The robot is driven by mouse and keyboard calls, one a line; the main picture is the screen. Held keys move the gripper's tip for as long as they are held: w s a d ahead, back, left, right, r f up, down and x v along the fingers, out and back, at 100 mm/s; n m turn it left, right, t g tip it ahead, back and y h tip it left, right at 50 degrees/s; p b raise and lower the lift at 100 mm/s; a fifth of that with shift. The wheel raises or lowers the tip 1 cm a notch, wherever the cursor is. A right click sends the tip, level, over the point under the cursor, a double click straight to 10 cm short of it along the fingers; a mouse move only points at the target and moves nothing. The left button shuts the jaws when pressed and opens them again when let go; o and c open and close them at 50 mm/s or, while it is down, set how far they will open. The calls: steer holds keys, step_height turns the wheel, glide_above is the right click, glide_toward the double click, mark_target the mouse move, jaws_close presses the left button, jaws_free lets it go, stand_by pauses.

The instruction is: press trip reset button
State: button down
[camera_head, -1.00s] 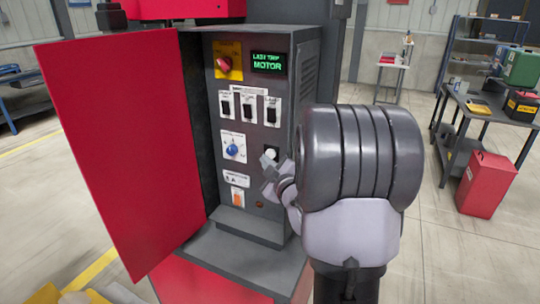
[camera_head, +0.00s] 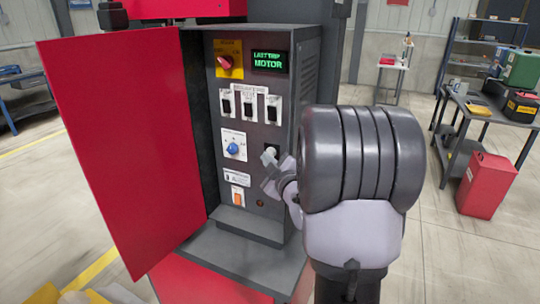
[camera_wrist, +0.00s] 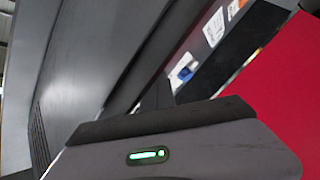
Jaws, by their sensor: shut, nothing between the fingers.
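The grey control panel (camera_head: 243,185) stands in an open cabinet, and its display (camera_head: 270,62) reads LAST TRIP MOTOR in green. A pale round button (camera_head: 271,150) sits on the panel's right side; its label is not readable. My gripper (camera_head: 266,165) is shut and empty, with its tips just below and in front of this button. I cannot tell whether the tips touch the button or the panel. In the wrist view the panel shows tilted, with the blue knob (camera_wrist: 185,73) in sight; the pale button is hidden there.
The red cabinet door (camera_head: 120,150) is open on the left. The panel also carries a red rotary switch on yellow (camera_head: 225,63), several black switches (camera_head: 249,106) and an orange rocker (camera_head: 238,197). A grey ledge (camera_head: 250,226) juts out below.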

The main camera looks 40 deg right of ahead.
steer(key=shift+d+r, duration=0.45)
steer(key=shift+r, duration=0.05)
stand_by(1.2)
steer(key=shift+f+b, duration=0.1)
steer(key=shift+b, duration=0.4)
steer(key=shift+a+f+b, duration=0.1)
steer(key=shift+f+b, duration=0.15)
steer(key=shift+b, duration=0.25)
steer(key=shift+a, duration=0.1)
steer(key=a+b, duration=0.2)
steer(key=s+a, duration=0.1)
steer(key=a, duration=0.1)
steer(key=shift+f+b, duration=0.4)
